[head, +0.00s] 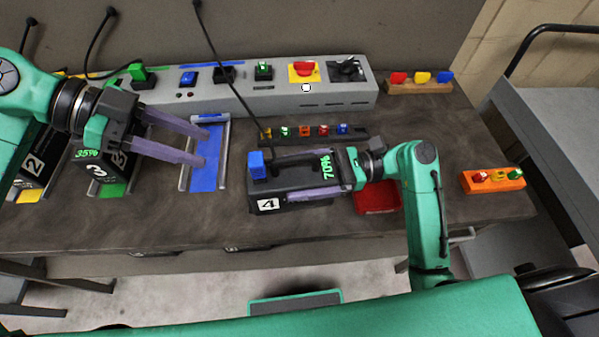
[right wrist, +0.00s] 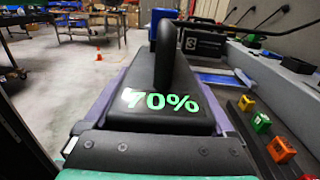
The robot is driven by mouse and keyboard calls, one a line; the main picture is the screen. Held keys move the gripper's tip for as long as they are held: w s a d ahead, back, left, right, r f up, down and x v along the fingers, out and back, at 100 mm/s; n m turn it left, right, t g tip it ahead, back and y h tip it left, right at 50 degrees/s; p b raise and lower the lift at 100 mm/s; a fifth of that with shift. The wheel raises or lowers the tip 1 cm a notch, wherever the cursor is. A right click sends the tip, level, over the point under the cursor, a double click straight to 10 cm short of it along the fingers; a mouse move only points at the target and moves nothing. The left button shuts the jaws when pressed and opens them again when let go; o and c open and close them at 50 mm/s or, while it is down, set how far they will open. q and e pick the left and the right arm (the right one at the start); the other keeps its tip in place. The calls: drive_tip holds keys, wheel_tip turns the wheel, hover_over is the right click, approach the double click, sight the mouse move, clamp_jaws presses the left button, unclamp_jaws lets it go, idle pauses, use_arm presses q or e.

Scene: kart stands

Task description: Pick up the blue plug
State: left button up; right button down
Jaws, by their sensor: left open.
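Blue items show in several places. A blue block (head: 257,165) stands on the far end of the black battery marked 4 (head: 268,203), which reads 70%; in the right wrist view the blue block (right wrist: 158,20) is partly hidden behind the battery's handle. A blue piece (head: 188,78) sits on the grey console, and another blue piece (head: 343,129) is at the right end of the dark strip. My right gripper (head: 279,180) has its fingers along both sides of battery 4, shut on it. My left gripper (head: 202,145) is open and empty above the blue mat.
The grey console (head: 310,97) with coloured pieces runs along the back. Battery 3 (head: 105,170) stands left of the blue mat (head: 208,180). A red tray (head: 378,198) lies beside my right arm. An orange block (head: 493,181) sits at the right. Thin black cables hang above.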

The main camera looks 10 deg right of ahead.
use_arm(q)
drive_tip(key=o, duration=0.4)
drive_tip(key=shift+o, duration=0.2)
drive_tip(key=m+y, duration=0.6)
drive_tip(key=m, duration=2.9)
approach(254, 159)
drive_tip(key=shift+t, duration=0.4)
drive_tip(key=x, duration=1)
drive_tip(key=shift+s+d+f, duration=0.1)
drive_tip(key=shift+s+f, duration=0.25)
